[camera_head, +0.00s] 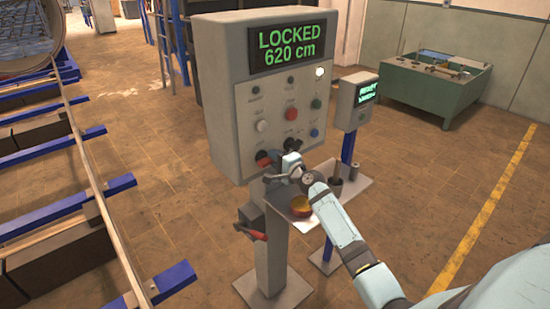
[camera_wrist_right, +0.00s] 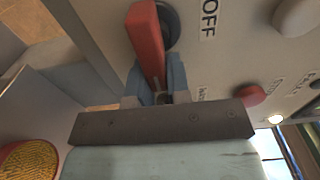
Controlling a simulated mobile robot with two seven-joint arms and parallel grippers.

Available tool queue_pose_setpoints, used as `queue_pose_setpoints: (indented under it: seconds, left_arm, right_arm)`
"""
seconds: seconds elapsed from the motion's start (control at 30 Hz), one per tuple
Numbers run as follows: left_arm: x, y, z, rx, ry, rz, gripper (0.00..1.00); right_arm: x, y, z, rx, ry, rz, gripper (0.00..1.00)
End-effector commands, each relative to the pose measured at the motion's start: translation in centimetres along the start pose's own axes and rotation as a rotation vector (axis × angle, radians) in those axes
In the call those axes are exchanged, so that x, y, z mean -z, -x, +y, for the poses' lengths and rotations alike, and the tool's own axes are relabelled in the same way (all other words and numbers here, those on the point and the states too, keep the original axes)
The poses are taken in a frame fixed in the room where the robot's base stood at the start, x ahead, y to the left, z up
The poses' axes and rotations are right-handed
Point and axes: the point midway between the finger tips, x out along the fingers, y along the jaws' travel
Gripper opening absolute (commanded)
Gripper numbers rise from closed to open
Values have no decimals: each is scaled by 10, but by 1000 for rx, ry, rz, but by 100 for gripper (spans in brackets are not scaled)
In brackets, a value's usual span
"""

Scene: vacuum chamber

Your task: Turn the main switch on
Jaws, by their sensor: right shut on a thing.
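The main switch, a red handle (camera_wrist_right: 146,38) on a dark round base, is on the lower part of the grey control panel (camera_head: 222,98). An OFF label (camera_wrist_right: 209,20) is beside it in the wrist view. My right gripper (camera_wrist_right: 155,84) is shut on the red handle, its blue fingers on either side of it. In the head view my right gripper (camera_head: 277,166) is at the panel's lower edge and partly covers the switch area. The screen (camera_head: 292,43) on the panel reads LOCKED 620 cm. My left gripper is not in view.
A small shelf (camera_head: 352,187) below the panel holds a yellow-and-red round item (camera_head: 301,205) and a dark cup. A smaller screen box (camera_head: 356,103) stands right on a blue post. A red lever (camera_head: 252,234) sticks out of the pedestal. Blue-ended rails (camera_head: 95,200) run along the left.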

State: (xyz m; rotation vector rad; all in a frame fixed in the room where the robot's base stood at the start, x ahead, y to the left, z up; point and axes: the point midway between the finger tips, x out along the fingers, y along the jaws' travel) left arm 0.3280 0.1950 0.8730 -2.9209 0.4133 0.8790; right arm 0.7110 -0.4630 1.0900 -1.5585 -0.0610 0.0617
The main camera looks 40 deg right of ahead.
Motion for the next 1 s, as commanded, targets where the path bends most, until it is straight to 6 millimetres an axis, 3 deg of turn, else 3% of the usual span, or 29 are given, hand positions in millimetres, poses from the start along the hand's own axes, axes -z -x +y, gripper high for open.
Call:
queue_pose_setpoints:
  seconds: [0.37, 0.4, 0.5, 0.8, 1.0]
  left_arm:
    - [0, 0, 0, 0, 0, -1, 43]
    - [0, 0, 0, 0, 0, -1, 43]
    - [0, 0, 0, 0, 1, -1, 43]
    - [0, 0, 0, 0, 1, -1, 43]
    - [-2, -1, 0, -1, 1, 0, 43]
  right_arm:
    - [0, 0, 1, 0, -6, 0, 0]
    - [0, 0, 1, 0, -6, 0, 26]
    - [0, 0, 0, 0, -5, 0, 43]
    - [0, 3, 1, -1, -4, 0, 43]
    - [0, 31, 2, -3, -3, -1, 43]
